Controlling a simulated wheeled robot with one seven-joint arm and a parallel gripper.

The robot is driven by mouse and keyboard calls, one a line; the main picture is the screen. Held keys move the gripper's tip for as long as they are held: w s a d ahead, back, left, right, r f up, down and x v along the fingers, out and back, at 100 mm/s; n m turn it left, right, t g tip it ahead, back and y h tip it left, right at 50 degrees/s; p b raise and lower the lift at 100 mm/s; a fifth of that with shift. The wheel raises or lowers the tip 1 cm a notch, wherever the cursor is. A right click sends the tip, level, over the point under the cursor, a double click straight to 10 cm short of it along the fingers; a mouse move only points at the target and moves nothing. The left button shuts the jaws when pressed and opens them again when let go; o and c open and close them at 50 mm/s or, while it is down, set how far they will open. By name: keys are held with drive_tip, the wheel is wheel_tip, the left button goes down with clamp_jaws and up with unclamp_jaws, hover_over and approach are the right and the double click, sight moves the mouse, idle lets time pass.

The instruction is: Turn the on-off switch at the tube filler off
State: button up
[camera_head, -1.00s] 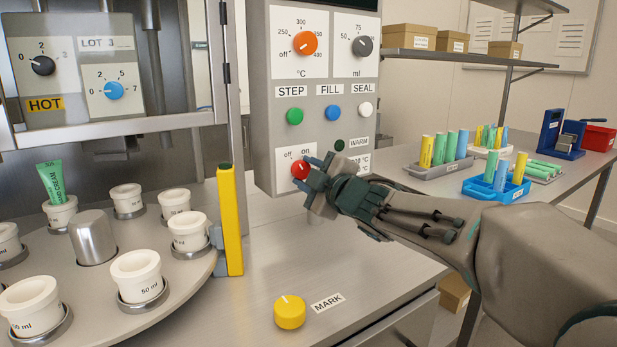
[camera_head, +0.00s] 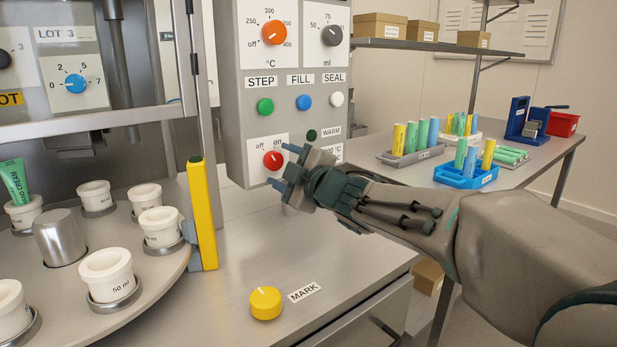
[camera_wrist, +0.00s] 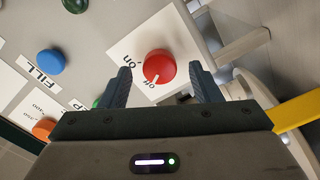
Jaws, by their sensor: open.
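The on-off switch is a red round knob (camera_head: 273,160) low on the tube filler's grey panel, with "off" and "on" printed above it. In the wrist view the knob (camera_wrist: 160,62) shows a white mark that points toward the "off" label. My gripper (camera_head: 281,166) is just in front of and to the right of the knob. Its two fingers (camera_wrist: 160,70) are spread, one on each side of the knob in the wrist view, with visible gaps. No contact shows. My gripper is empty.
Green STEP (camera_head: 265,107), blue FILL (camera_head: 304,102) and white SEAL (camera_head: 337,99) buttons sit above the switch. A yellow post (camera_head: 203,215) stands left, beside a turntable with cups. A yellow MARK knob (camera_head: 265,303) is on the bench below. Bare bench lies between.

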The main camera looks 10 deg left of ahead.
drive_tip(key=p+v, duration=0.1)
drive_tip(key=v, duration=1.1)
drive_tip(key=shift+d+p, duration=0.15)
drive_tip(key=shift+p, duration=0.2)
drive_tip(key=d+r+m+h+p, duration=0.2)
drive_tip(key=d+m+h+p, duration=1.1)
drive_tip(key=d, duration=0.5)
drive_tip(key=s+d+f+m+g+p, duration=0.1)
drive_tip(key=s+d+m+g+p, duration=0.2)
drive_tip(key=s, duration=0.6)
drive_tip(key=s+d+f+m+g+p, duration=0.2)
drive_tip(key=s+m+g+p, duration=0.4)
drive_tip(key=s, duration=0.2)
drive_tip(key=shift+s+d+f+h, duration=0.2)
drive_tip(key=shift+s+d+h, duration=0.1)
drive_tip(key=shift+s+d, duration=0.1)
